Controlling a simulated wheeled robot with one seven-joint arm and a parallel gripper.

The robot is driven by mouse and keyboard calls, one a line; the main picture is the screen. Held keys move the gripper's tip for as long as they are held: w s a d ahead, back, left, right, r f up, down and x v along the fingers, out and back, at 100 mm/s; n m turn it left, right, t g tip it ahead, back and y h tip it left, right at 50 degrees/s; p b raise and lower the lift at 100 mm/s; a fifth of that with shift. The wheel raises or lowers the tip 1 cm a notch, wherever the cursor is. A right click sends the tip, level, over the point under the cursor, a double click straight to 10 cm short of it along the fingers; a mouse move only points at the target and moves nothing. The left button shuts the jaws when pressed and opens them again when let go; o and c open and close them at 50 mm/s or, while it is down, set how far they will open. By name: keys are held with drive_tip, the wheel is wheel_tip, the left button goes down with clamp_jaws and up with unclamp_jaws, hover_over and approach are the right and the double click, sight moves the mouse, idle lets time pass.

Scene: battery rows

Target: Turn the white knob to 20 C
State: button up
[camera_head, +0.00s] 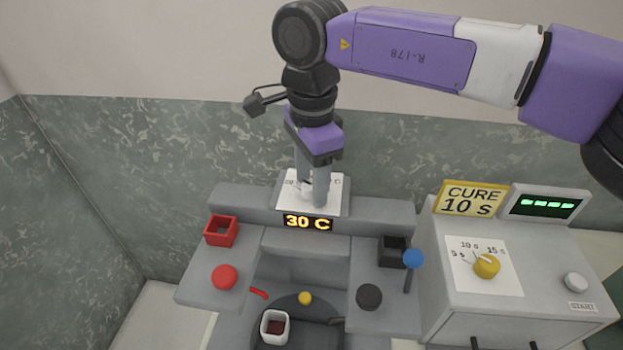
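The white knob (307,188) sits on a white dial plate (335,192) at the back of the grey machine, mostly hidden by my gripper. The plate's printed marks are largely covered; a "C" shows at its upper right. The display (307,222) below the plate reads 30 C. My gripper (312,192) points down over the plate, with its two grey fingers on either side of the knob. I cannot tell whether the fingers press on the knob or stand just clear of it.
A grey box (465,315) at right carries a yellow knob (487,266), a CURE 10 S sign (470,199) and a START button (575,281). A red open box (221,230), red button (225,277), blue-topped lever (413,259) and white cup (275,327) stand nearer on the machine.

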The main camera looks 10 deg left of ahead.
drive_tip(key=shift+r, duration=0.1)
wheel_tip(320, 180, up, 8)
drive_tip(key=shift+f+b, duration=0.2)
drive_tip(key=shift+b, duration=0.35)
drive_tip(key=shift+s, duration=0.1)
